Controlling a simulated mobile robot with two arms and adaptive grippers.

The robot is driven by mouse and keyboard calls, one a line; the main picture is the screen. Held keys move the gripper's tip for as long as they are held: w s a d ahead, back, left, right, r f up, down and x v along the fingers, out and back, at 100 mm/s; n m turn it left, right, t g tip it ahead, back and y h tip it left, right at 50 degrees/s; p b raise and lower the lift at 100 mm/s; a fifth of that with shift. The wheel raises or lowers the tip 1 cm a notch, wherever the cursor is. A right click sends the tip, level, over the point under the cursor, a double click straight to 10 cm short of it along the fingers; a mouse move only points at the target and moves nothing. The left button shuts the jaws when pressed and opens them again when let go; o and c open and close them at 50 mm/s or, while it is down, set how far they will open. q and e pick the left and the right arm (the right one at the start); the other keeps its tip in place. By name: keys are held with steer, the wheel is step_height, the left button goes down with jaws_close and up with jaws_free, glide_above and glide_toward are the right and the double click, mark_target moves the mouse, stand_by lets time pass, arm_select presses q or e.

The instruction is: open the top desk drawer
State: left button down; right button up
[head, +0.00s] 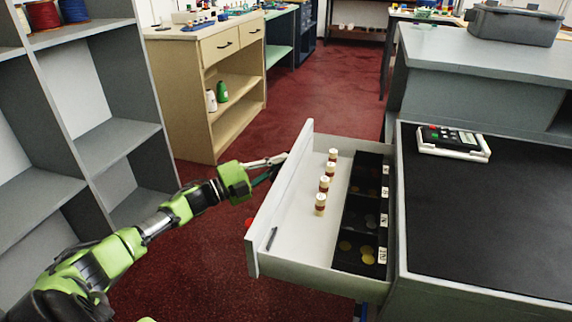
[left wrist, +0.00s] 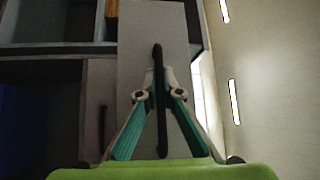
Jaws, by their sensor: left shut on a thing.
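The top desk drawer (head: 311,238) is pulled far out from the grey desk in the head view. Its light front panel (head: 282,195) faces left, and the wrist view shows this panel (left wrist: 133,50) upright with a dark bar handle (left wrist: 158,55). My left gripper (head: 279,163) is at the outer side of the drawer front. In the wrist view its fingers (left wrist: 156,80) are closed around the handle. In the head view the drawer front hides the fingertips and handle. My right gripper is in neither view.
The drawer holds several small rolls (head: 324,184) and a black coin tray (head: 350,215). A card terminal (head: 453,142) lies on the black desk mat (head: 490,220). A grey shelf unit (head: 118,143) stands left, beside my arm.

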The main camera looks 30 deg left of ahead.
arm_select(q)
steer(key=shift+f, duration=0.1)
steer(key=c, duration=2.2)
jaws_free()
steer(key=v, duration=1.2)
steer(key=shift+a, duration=0.1)
